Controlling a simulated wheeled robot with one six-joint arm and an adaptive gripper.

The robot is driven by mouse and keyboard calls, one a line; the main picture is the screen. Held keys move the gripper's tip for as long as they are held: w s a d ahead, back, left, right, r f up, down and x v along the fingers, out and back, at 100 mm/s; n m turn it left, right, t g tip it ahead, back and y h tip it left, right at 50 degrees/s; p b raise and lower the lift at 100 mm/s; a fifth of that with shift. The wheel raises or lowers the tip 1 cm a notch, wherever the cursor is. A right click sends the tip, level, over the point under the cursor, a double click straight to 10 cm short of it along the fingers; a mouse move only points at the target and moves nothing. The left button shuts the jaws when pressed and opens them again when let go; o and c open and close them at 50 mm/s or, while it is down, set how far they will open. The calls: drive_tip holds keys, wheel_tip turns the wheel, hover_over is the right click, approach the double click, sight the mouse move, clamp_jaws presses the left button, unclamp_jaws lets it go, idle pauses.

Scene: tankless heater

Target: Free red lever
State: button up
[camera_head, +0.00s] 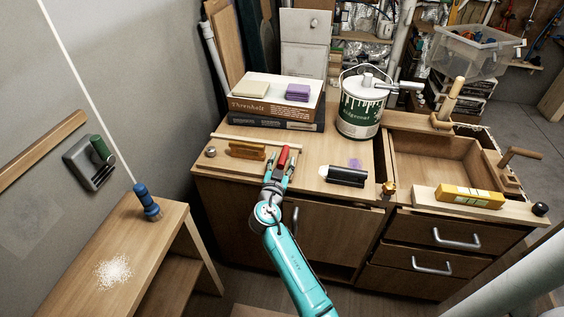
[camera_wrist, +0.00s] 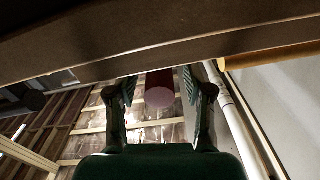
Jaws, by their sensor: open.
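The red lever (camera_head: 282,158) is at the front of the wooden workbench top. In the wrist view, the round end of the dark red lever (camera_wrist: 160,90) shows between my two fingers. My gripper (camera_head: 280,165) is open, with one finger on each side of the lever. There is visible space between the lever and the fingers in the wrist view, so I see no grip on it. The lever's far part and its mounting are hidden.
Left of the lever lie an orange-brown wooden block (camera_head: 246,150) and a metal knob (camera_head: 211,152). To the right lies a black cylinder (camera_head: 346,176). Behind stand stacked books (camera_head: 272,108) and a paint can (camera_head: 360,112). A brown board edge (camera_wrist: 150,60) crosses the wrist view.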

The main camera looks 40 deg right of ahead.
clamp_jaws()
